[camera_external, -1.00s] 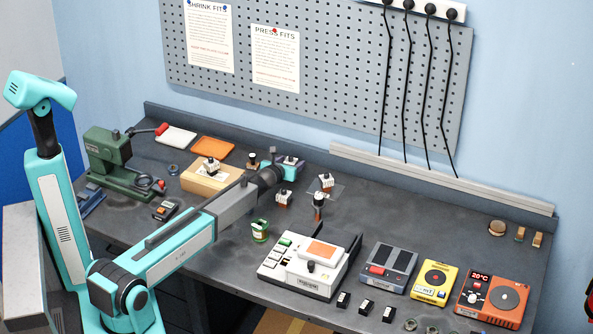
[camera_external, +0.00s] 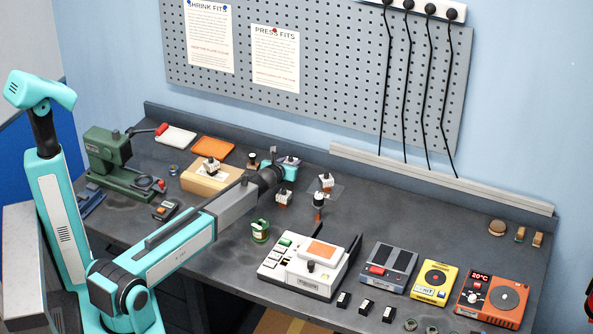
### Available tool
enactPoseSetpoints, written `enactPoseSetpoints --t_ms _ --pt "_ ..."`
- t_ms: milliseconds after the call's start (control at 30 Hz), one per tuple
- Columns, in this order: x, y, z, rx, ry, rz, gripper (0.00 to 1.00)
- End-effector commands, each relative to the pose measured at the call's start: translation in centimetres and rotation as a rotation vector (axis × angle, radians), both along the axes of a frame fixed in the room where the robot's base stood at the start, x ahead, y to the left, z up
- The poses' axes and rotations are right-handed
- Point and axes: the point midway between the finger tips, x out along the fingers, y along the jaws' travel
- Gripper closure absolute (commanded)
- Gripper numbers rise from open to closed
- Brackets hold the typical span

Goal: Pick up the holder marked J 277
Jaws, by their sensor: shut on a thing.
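My gripper (camera_external: 287,168) is at the back middle of the bench, reaching in from the left. It is shut on a small white-topped holder (camera_external: 291,160) that shows at the jaws. Its marking is too small to read, so I cannot tell if it is J 277. Similar small white holders stand nearby: one just below my gripper (camera_external: 283,197), one to the right on a clear sheet (camera_external: 326,182), and one on the tan block (camera_external: 211,166) to the left. Their markings cannot be read either. Whether the held holder touches the bench is not clear.
A dark-topped orange item (camera_external: 318,203) stands right of my gripper. A green jar (camera_external: 260,231) and a white machine (camera_external: 304,268) are in front. A green press (camera_external: 118,163) and an orange tray (camera_external: 213,147) are at left. The bench's right rear is mostly clear.

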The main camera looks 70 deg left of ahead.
Motion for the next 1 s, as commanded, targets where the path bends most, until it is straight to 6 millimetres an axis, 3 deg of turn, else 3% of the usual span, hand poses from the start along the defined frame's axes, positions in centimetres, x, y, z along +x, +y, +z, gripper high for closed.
enactPoseSetpoints --t_ms 367,733,1000 --pt "0.0 0.0 0.5 0.001 -0.002 -0.001 0.98" --pt "0.0 0.0 3.8 0.003 -0.004 -0.001 0.98" --pt "-2.7 -2.2 3.8 0.002 -0.001 0.000 0.98"
